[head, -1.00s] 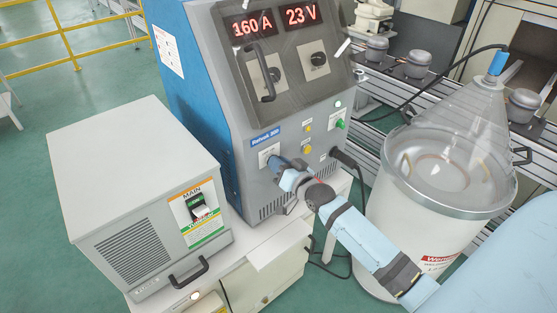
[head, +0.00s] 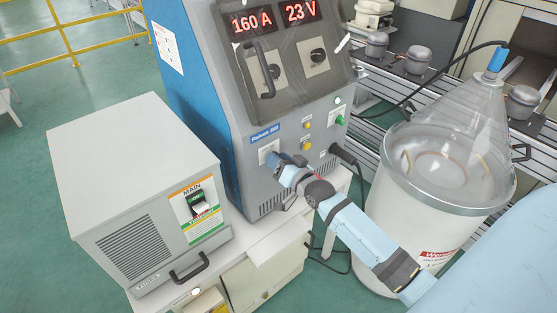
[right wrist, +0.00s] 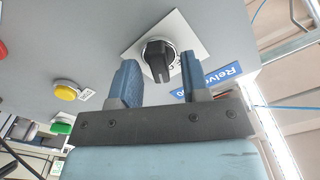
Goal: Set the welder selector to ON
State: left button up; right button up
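The welder (head: 221,110) is a blue and grey cabinet with lit displays reading 160 A and 23 V. Its selector is a black knob (right wrist: 158,58) on a white square plate; the plate also shows in the head view (head: 266,148), where my gripper covers the knob. My right gripper (head: 277,160) is at the lower front panel, at the selector. In the right wrist view its two blue fingers (right wrist: 161,84) are apart, one on each side of the knob, with visible gaps. I cannot read any ON marking. My left gripper is not in view.
A yellow button (right wrist: 66,91) and a green one (right wrist: 61,128) sit beside the selector. A black cable plug (head: 340,152) sticks out at the lower right. A light box with a MAIN switch (head: 201,206) stands left; a clear-domed drum (head: 420,215) stands right.

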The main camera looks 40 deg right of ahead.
jog(key=s+d+b, duration=0.1)
jog(key=s+b, duration=0.1)
jog(key=s, duration=1.1)
jog(key=shift+s, duration=0.4)
jog(key=s+a+f+n+g+p, duration=0.1)
jog(key=s+a+f+n+g, duration=0.2)
jog(key=s+a+f, duration=0.3)
jog(key=s+a+f+n+g+y+p, duration=0.1)
jog(key=s+a+f+n+g, duration=0.3)
jog(key=a+f, duration=0.6)
jog(key=shift+s+a+f+n+y+p, duration=0.3)
jog(key=shift+s+a+n, duration=0.3)
jog(key=shift+s+a, duration=0.6)
